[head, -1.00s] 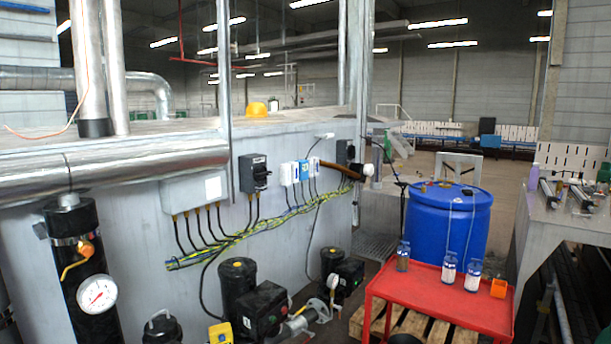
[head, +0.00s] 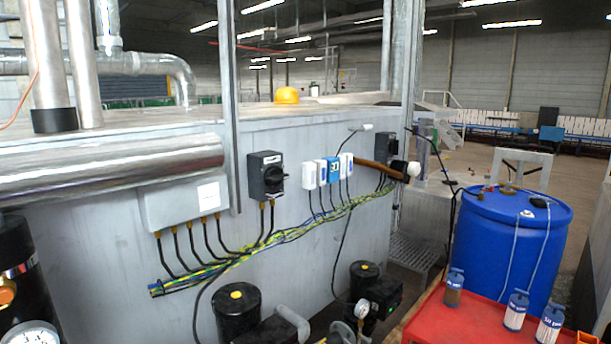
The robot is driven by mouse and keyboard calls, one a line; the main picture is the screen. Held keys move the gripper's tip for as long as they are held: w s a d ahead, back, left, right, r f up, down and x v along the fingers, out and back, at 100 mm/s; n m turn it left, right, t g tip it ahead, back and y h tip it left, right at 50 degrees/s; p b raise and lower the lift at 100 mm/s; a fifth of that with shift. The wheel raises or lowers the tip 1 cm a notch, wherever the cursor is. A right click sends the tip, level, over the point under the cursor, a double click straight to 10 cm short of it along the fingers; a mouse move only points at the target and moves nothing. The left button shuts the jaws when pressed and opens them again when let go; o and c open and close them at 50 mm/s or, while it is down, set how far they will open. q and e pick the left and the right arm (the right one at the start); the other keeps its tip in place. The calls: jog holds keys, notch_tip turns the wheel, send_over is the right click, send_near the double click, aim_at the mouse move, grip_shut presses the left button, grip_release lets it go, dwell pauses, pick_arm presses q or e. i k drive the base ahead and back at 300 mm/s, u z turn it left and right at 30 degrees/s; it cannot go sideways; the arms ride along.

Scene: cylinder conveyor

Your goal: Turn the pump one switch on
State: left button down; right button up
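A dark grey switch box (head: 266,176) with a black rotary knob is mounted on the grey metal wall, left of the middle of the head view. Two cables run down from it. Two black pumps, one nearer (head: 237,312) and one farther (head: 364,281), stand below the wall. Neither of my grippers is in view.
A light grey junction box (head: 184,197) and small white and blue modules (head: 334,169) flank the nearer switch box. A red table (head: 450,318) with several bottles and a blue barrel (head: 508,240) stand at the right. A pressure gauge (head: 30,338) is at bottom left.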

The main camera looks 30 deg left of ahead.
aim_at(274, 174)
jog(key=u, duration=0.75)
jog(key=i, duration=1)
jog(key=u, duration=1.1)
